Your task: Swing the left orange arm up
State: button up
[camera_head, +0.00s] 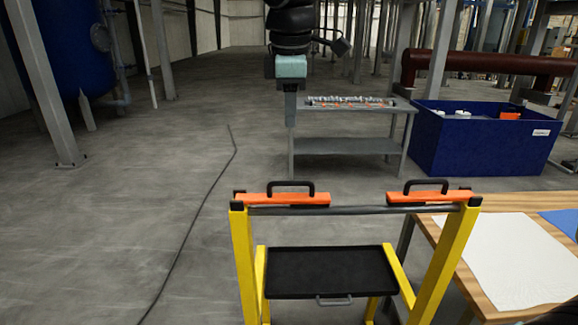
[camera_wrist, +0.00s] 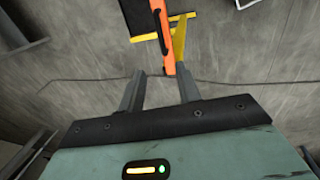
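The left orange arm (camera_head: 285,199) lies flat across the top left of a yellow frame (camera_head: 243,262), with a black handle (camera_head: 291,186) on top. A matching right orange arm (camera_head: 430,197) lies at the top right. My gripper (camera_head: 291,124) points down in the head view, above and apart from the left arm in the picture. In the wrist view my gripper (camera_wrist: 160,71) is open and empty, two grey fingers apart. An orange arm (camera_wrist: 165,40) shows beyond the fingertips there; which one it is I cannot tell for sure.
A black tray (camera_head: 330,272) sits low in the frame. A wooden table (camera_head: 450,238) with white sheet stands right. A grey bench (camera_head: 345,146) and blue tank (camera_head: 480,145) stand behind. A dark cable (camera_head: 205,205) crosses the open floor at left.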

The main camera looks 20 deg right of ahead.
aim_at(289, 182)
jog(key=w+f+p, duration=0.1)
jog(key=f, duration=0.4)
jog(key=w+f, duration=0.1)
jog(key=f, duration=0.5)
jog(key=w+d+f+p, duration=0.1)
jog(key=f, duration=0.4)
jog(key=shift+f+p, duration=0.2)
jog(key=shift+p, duration=0.15)
grip_shut()
